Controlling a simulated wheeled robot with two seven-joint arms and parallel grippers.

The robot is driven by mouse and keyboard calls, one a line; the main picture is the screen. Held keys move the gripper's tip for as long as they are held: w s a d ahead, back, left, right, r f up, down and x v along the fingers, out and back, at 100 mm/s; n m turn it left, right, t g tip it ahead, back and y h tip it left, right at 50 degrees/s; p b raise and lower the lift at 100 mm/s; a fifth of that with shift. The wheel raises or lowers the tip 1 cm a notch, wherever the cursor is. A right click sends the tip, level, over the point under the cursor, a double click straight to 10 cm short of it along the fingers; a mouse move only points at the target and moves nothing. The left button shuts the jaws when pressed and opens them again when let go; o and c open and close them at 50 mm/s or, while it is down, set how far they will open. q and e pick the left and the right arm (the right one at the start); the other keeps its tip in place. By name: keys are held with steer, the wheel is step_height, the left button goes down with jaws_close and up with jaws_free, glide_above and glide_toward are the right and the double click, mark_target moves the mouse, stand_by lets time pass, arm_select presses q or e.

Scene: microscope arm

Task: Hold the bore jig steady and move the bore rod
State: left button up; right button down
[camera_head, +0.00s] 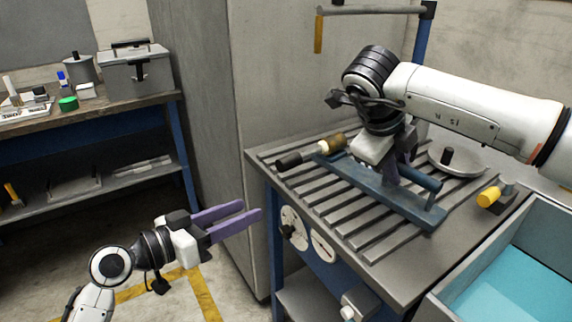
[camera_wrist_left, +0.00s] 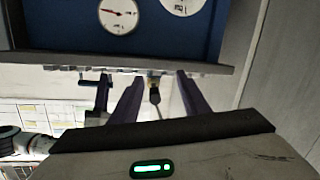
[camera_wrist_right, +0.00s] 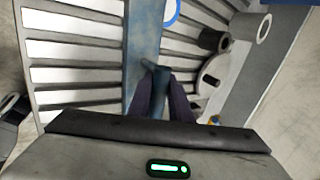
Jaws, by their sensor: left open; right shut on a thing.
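The bore jig (camera_head: 405,205) is a long blue base with a blue cylinder on top, lying across the slatted bench top. It also shows in the right wrist view (camera_wrist_right: 143,45). My right gripper (camera_head: 393,178) is shut on an upright part of the jig, and its fingertips hide the grip in part. A rod with a black end and a brass-coloured end (camera_head: 290,160), likely the bore rod, lies by the jig's far left end, partly over the slats. My left gripper (camera_head: 235,217) is open and empty, left of and below the bench top, facing the bench front.
A round plate with a black knob (camera_head: 447,157) and a yellow-ended piece (camera_head: 490,197) lie right of the jig. A blue-lined bin (camera_head: 520,270) stands at the front right. Dials (camera_head: 295,228) are on the bench front. A grey cabinet (camera_head: 195,110) stands behind my left arm.

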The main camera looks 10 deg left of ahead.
arm_select(q)
steer(key=m+h, duration=0.1)
steer(key=h, duration=0.1)
glide_toward(286, 164)
steer(key=a+f, duration=0.1)
steer(key=shift+t, duration=0.3)
steer(key=x, duration=1.1)
steer(key=shift+w+f, duration=0.25)
steer(key=shift+w, duration=0.05)
jaws_close()
